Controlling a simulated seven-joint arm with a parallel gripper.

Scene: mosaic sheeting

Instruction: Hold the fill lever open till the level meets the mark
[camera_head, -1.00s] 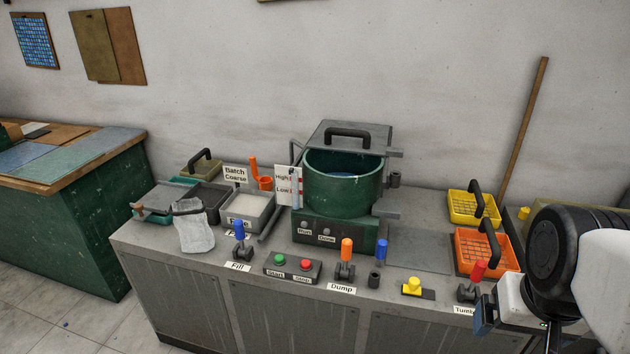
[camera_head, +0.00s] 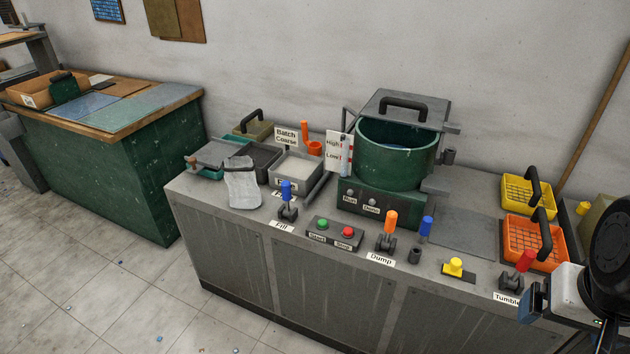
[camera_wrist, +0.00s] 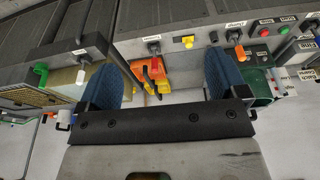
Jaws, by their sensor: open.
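The fill lever (camera_head: 287,190) has a blue handle and stands upright behind the "Fill" label at the bench's front left. The green drum (camera_head: 385,165) stands at the back with its grey lid raised; bluish content shows inside. A white gauge card (camera_head: 335,143) marked "High" and "Low" with red marks stands left of the drum; the exact level is too small to read. My gripper (camera_head: 532,303) is at the bench's right front, beside the red tumble lever and far from the fill lever. In the wrist view, its blue fingers (camera_wrist: 163,82) are apart with nothing held between them.
The red tumble lever (camera_head: 523,262) and orange basket (camera_head: 530,243) are near my gripper. A cloth (camera_head: 242,185) lies left of the fill lever.

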